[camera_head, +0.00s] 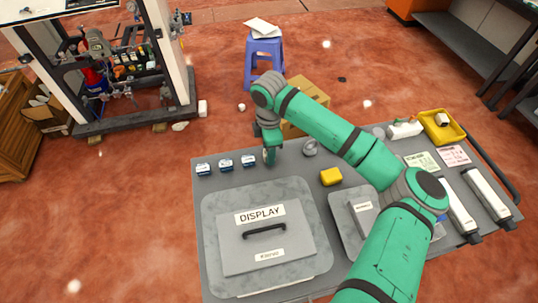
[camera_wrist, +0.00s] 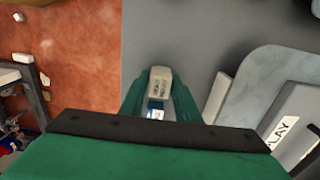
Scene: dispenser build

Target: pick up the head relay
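My gripper (camera_head: 268,158) points down at the back edge of the grey table, just right of a row of three small blue-and-white relays (camera_head: 226,165). In the wrist view, a small pale block with dark print and a blue part below it, seemingly a relay (camera_wrist: 159,84), sits between the two green fingers of my gripper (camera_wrist: 160,98). The fingers lie close against both its sides. I cannot read its print, so I cannot confirm it is the head relay. In the head view it is mostly hidden by the fingers. I cannot tell whether it touches the table.
A box marked DISPLAY (camera_head: 290,248) lies on the table in front of my gripper. A yellow block (camera_head: 331,177) and a grey round part (camera_head: 310,147) are to the right. A cardboard box (camera_head: 305,100) and a purple stool (camera_head: 263,62) stand behind the table.

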